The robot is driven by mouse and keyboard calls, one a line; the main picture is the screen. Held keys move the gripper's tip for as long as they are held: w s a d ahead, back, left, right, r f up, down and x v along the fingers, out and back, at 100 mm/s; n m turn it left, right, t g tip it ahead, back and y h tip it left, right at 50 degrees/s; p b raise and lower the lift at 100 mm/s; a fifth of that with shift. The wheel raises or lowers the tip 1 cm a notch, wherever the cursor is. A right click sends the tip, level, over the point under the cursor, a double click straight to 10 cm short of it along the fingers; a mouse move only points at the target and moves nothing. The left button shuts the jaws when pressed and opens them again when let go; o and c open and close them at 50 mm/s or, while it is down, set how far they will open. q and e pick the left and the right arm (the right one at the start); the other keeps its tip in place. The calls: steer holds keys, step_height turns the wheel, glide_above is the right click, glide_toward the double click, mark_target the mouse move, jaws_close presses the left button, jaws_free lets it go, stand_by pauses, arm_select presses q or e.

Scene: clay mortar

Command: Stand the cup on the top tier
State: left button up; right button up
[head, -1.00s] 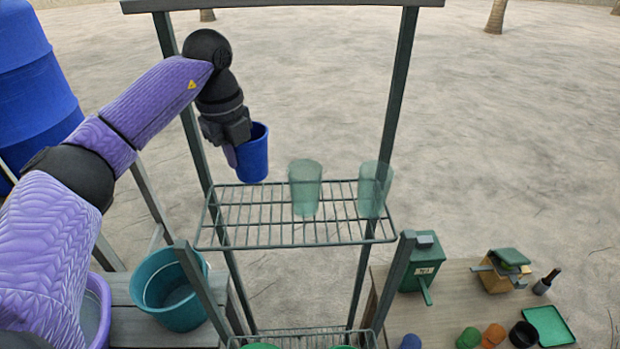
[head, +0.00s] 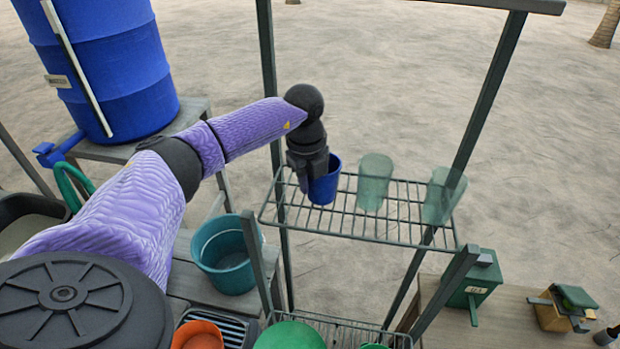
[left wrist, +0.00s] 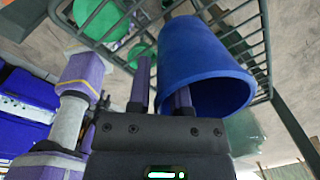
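The blue cup (head: 325,184) is at the left end of the top tier (head: 400,240), a green wire shelf. My left gripper (head: 308,172) is shut on the cup's wall; in the left wrist view one finger is outside it and the other at its mouth. The cup (left wrist: 200,55) looks upright in the head view, its base at the wires; I cannot tell whether it touches them. Two translucent green cups (head: 374,182) (head: 442,195) stand to its right on the same tier. My right gripper is not in view.
Rack posts (head: 484,92) rise around the tier. A teal bucket (head: 222,262) stands lower left on a wooden bench. A blue barrel (head: 110,75) stands behind my left arm. A green box (head: 474,280) is at lower right. A lower wire tier holds green items.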

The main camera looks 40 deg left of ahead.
arm_select(q)
steer(key=shift+o, duration=0.7)
steer(key=shift+r, duration=0.15)
step_height(320, 180, up, 8)
steer(key=shift+s+f, duration=0.2)
steer(key=shift+s, duration=0.05)
